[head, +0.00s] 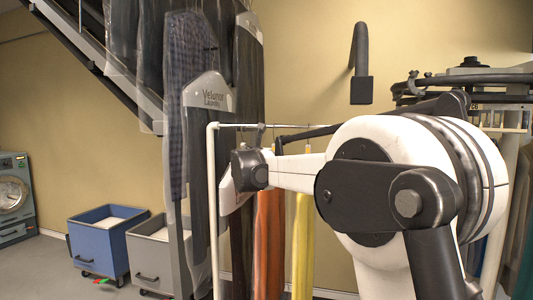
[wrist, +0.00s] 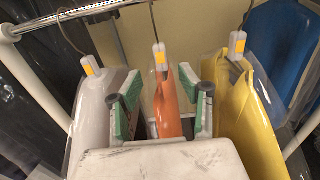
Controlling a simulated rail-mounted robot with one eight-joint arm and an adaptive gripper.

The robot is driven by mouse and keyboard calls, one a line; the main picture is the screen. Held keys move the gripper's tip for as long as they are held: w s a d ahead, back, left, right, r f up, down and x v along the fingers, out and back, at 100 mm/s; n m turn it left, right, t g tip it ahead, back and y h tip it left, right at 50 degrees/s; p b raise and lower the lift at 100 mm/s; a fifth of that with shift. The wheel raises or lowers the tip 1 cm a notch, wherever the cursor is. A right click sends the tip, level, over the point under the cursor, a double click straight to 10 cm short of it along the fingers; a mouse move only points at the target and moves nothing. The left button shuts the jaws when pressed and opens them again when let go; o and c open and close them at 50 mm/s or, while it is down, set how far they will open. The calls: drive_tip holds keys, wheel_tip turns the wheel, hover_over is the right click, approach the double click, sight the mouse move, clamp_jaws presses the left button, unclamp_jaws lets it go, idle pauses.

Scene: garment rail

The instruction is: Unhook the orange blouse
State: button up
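The orange blouse (wrist: 166,105) hangs under a clear cover from a thin dark hook, with a white and orange tag (wrist: 159,57) at its neck. It also shows in the head view (head: 270,235), partly behind my arm. My gripper (wrist: 165,105) is open in the wrist view. Its two green-padded fingers stand on either side of the orange blouse, below the tag, with gaps visible beside the cloth. The hook rises to the metal rail (wrist: 70,16), which also shows in the head view (head: 240,125).
A grey garment (wrist: 92,110) hangs close to the left finger and a yellow garment (wrist: 250,115) close to the right one. Dark bagged clothes (head: 190,90) hang at the left. A blue bin (head: 98,243) and a grey bin (head: 150,255) stand on the floor.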

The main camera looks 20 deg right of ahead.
sight(274, 148)
drive_tip(key=shift+p+x, duration=0.8)
drive_tip(key=shift+x, duration=3.95)
drive_tip(key=shift+c, duration=0.4)
clamp_jaws()
drive_tip(key=shift+r, duration=0.1)
drive_tip(key=shift+r+p, duration=0.95)
drive_tip(key=shift+r, duration=0.65)
drive_tip(key=shift+s+a, duration=0.1)
drive_tip(key=shift+s, duration=0.05)
drive_tip(key=shift+b+v, duration=0.95)
drive_tip(key=shift+v, duration=2.45)
